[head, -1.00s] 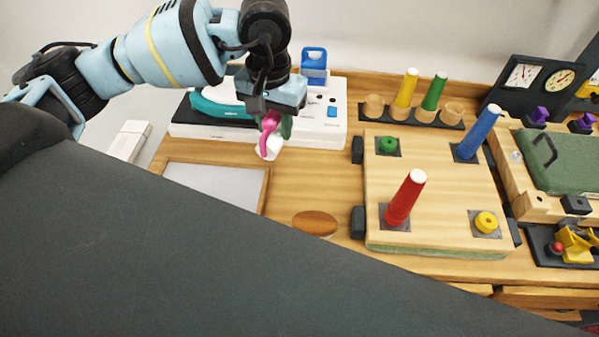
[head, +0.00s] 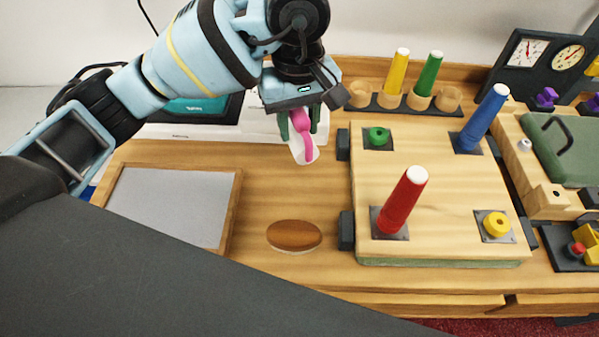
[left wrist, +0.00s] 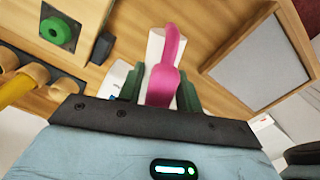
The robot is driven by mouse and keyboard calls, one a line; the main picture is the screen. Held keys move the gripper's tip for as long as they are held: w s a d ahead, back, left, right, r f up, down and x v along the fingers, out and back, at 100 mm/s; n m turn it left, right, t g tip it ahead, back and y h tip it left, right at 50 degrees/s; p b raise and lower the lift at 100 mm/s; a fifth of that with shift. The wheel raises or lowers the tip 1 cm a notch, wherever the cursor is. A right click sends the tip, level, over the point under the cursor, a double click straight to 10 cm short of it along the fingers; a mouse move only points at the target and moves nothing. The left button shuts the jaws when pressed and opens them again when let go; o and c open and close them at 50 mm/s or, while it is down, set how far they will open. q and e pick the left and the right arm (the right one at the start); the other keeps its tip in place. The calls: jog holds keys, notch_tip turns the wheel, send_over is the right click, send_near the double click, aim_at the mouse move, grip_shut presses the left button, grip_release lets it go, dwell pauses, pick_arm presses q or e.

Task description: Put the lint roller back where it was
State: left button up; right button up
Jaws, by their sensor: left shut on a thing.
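The lint roller has a pink handle and a white roll. It hangs in my left gripper in the head view, its pink handle (head: 303,128) between the fingers and its white roll (head: 306,156) pointing down. My left gripper (head: 302,122) is shut on the handle, above the wooden counter, left of the wooden board. In the left wrist view the pink lint roller (left wrist: 164,75) lies between the green fingers (left wrist: 160,95), with the white roll partly behind the handle. My right gripper does not show.
A grey framed panel (head: 165,205) lies at the left, and a brown oval pad (head: 294,236) near the front. A wooden board (head: 445,190) with red and blue cones stands at the right. A white machine (head: 190,131) is behind my arm. Counter between panel and board is mostly bare.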

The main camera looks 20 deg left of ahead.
pick_arm(q)
jog(key=shift+f, duration=4.9)
jog(key=shift+f, duration=0.1)
jog(key=shift+f, duration=0.1)
jog(key=o, duration=1)
jog(key=shift+c, duration=0.2)
notch_tip(320, 180, up, 12)
jog(key=shift+r, duration=0.2)
